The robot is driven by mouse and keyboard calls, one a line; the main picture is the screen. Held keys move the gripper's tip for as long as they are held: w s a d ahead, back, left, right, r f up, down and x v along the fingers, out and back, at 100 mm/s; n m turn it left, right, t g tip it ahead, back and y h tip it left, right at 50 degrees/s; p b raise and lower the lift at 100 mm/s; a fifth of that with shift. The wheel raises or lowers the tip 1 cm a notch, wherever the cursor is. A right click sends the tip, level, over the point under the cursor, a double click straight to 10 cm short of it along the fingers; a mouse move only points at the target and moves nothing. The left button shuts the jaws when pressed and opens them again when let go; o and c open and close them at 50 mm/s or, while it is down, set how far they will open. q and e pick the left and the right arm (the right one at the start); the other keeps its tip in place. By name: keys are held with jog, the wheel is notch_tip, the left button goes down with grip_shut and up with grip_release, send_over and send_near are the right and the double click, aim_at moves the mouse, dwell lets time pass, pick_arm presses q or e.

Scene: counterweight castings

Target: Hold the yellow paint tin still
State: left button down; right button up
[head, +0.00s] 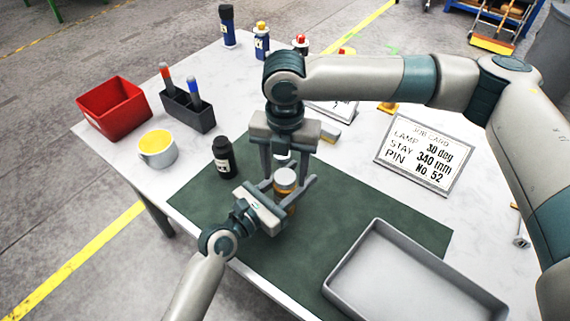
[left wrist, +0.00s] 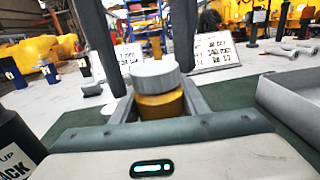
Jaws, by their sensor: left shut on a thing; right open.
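The yellow paint tin (head: 285,181), an amber-yellow jar with a pale grey lid, stands upright over the green mat (head: 215,195). My left gripper (head: 291,187) is shut on it from the near side, one finger along each side. In the left wrist view the tin (left wrist: 159,104) sits between the fingers, its lid above them. My right gripper (head: 284,172) points down from above, open, its fingers apart on either side of the lid. These fingers also show as dark uprights in the left wrist view (left wrist: 139,45). Whether the tin's base touches the mat is hidden.
A black bottle (head: 223,158) stands left of the tin. A grey tray (head: 345,255) lies right, a job card (head: 424,153) behind it. A red bin (head: 113,107), pen holder (head: 188,110) and mug with yellow contents (head: 158,150) stand left.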

jog(key=c, duration=1.1)
jog(key=m, duration=0.8)
jog(key=shift+m, duration=0.3)
jog(key=m, duration=0.4)
jog(key=shift+m, duration=0.3)
jog(key=m, duration=0.9)
jog(key=o, duration=1.2)
jog(key=shift+o, duration=0.2)
jog(key=shift+r, duration=0.1)
